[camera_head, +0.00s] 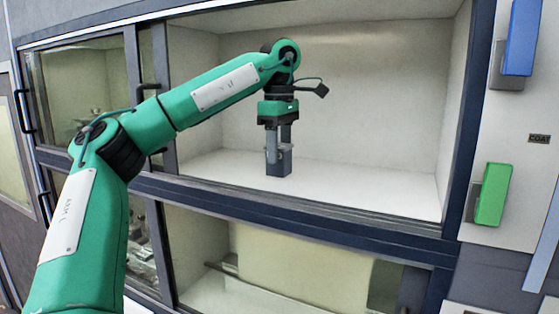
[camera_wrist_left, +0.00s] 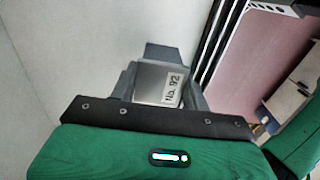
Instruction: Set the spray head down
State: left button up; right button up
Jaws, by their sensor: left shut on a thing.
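My left gripper (camera_head: 279,148) points straight down inside the upper open compartment and is shut on the spray head. The spray head (camera_head: 278,169) is a grey block, held upright between the fingers, low over the white compartment floor. I cannot tell whether its base touches the floor. My right gripper is not in view.
The white floor of the upper compartment (camera_head: 370,188) is clear around the spray head. A dark blue frame (camera_head: 330,226) edges the opening in front. A lower compartment (camera_head: 300,265) lies beneath. Blue (camera_head: 522,38) and green (camera_head: 493,195) boxes are on the right wall.

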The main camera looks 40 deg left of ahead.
pick_arm(q)
jog(key=shift+f, duration=0.95)
jog(key=shift+a+f, duration=0.2)
jog(key=shift+f, duration=0.35)
jog(key=shift+d, duration=0.2)
jog(key=shift+f, duration=0.15)
jog(key=o, duration=1.3)
jog(key=shift+a, duration=0.1)
jog(key=shift+o, duration=0.2)
jog(key=shift+r, duration=3.95)
